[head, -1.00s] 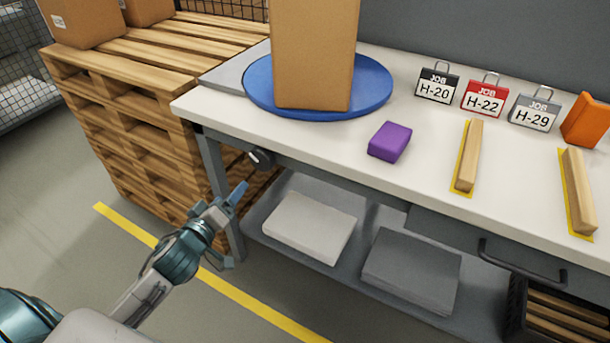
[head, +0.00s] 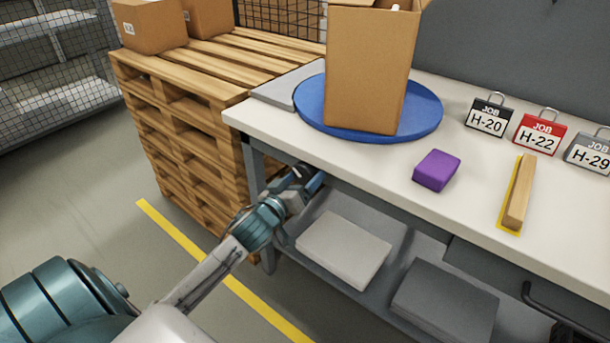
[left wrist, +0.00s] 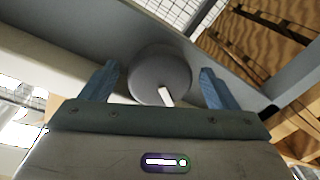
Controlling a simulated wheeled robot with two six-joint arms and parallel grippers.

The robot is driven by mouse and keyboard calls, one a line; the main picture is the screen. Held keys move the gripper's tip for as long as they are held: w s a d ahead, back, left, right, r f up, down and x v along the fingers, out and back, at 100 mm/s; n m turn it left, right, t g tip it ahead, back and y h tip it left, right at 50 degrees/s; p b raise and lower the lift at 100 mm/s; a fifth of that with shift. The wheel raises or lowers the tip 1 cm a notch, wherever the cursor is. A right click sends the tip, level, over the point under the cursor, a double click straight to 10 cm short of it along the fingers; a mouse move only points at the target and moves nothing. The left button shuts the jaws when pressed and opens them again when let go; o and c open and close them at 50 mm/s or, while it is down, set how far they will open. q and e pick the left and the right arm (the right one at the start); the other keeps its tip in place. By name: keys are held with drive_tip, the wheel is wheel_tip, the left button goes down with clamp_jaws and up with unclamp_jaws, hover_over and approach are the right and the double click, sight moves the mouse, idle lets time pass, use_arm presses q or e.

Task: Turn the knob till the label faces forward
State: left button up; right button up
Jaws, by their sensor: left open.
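The knob (left wrist: 158,72) is a round dark grey disc with a white pointer mark, under the workbench edge. In the left wrist view it sits between the two blue fingers of my left gripper (left wrist: 158,86), with a gap on each side. In the head view my left gripper (head: 310,182) is at the bench's front left, and the knob is mostly hidden behind it. A tall cardboard box (head: 368,75) stands on a blue turntable (head: 425,115) on the bench. No label shows on its visible sides. My right gripper is out of view.
The white workbench top (head: 370,158) holds a purple block (head: 436,170), a wooden bar (head: 520,192) and several job tags (head: 538,134). Stacked pallets (head: 190,120) stand close on the left. A lower shelf (head: 385,285) carries flat stacks.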

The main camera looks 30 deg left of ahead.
use_arm(q)
drive_tip(key=shift+w, duration=0.7)
drive_tip(key=c, duration=1)
drive_tip(key=shift+o, duration=0.2)
